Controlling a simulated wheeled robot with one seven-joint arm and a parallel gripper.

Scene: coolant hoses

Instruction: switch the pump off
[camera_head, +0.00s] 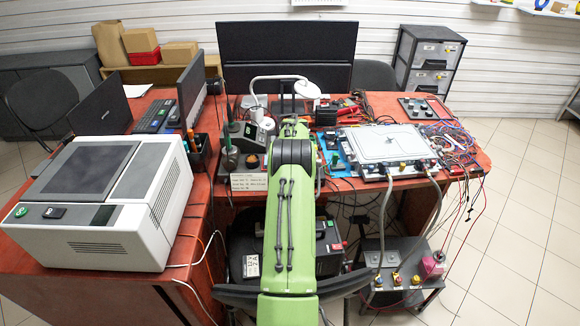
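A pink block (432,264), possibly the pump, sits at the right end of a low grey stand (388,297) beside the desk. Two grey hoses, a left one (382,222) and a right one (436,208), run from the stand up to a flat silver case (385,145) on the desk. No pump switch or its position can be made out. My green arm reaches forward over the desk's front edge, left of the stand. My gripper is hidden beyond the arm.
The red desk (185,240) carries a white machine (110,200) at left, a soldering station (245,135) and a tangle of wires (455,140) at right. A black box (328,245) with a red mark is under the desk. Floor (500,270) right of the stand is clear.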

